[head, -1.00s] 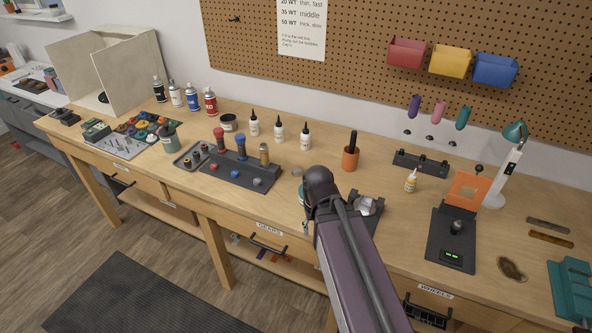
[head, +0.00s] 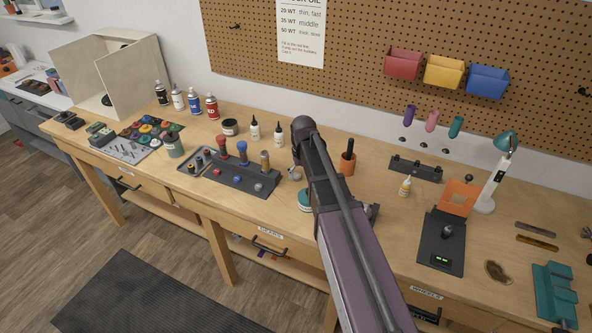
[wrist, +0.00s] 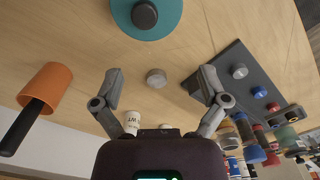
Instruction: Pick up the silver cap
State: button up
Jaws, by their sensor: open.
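A small round silver cap (wrist: 156,77) sits loose on the wooden bench in the wrist view. It lies between the fingertips of my open gripper (wrist: 160,74) in the picture, with visible space on both sides. The gripper is empty, and how high it is above the cap is hard to tell. Another small silver-grey cap (wrist: 239,70) sits on the dark stand (head: 215,180), in a row with a blue cap (wrist: 259,92) and a red cap (wrist: 273,107). In the head view my arm hides most of the gripper area.
A teal round object with a dark knob (wrist: 145,16) is close to the loose cap. An orange cup (wrist: 50,88) holding a dark tool stands on the other side. White dropper bottles (head: 254,132) stand behind. Bare bench surrounds the loose cap.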

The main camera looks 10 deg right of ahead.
notch_tip(320, 180, up, 4)
jog(key=p, duration=0.3)
send_over(297, 175)
jog(key=shift+s+a+n, duration=0.2)
jog(key=shift+s+n, duration=0.1)
jog(key=shift+s, duration=0.1)
jog(key=shift+f, duration=0.2)
notch_tip(297, 175, down, 8)
jog(key=b, duration=0.9)
jog(key=shift+f, duration=0.2)
jog(key=f+b, duration=0.3)
jog(key=shift+w+d+f, duration=0.1)
jog(key=shift+w+f, duration=0.05)
jog(key=shift+w, duration=0.2)
jog(key=shift+f+b, duration=0.95)
jog(key=shift+b, duration=0.15)
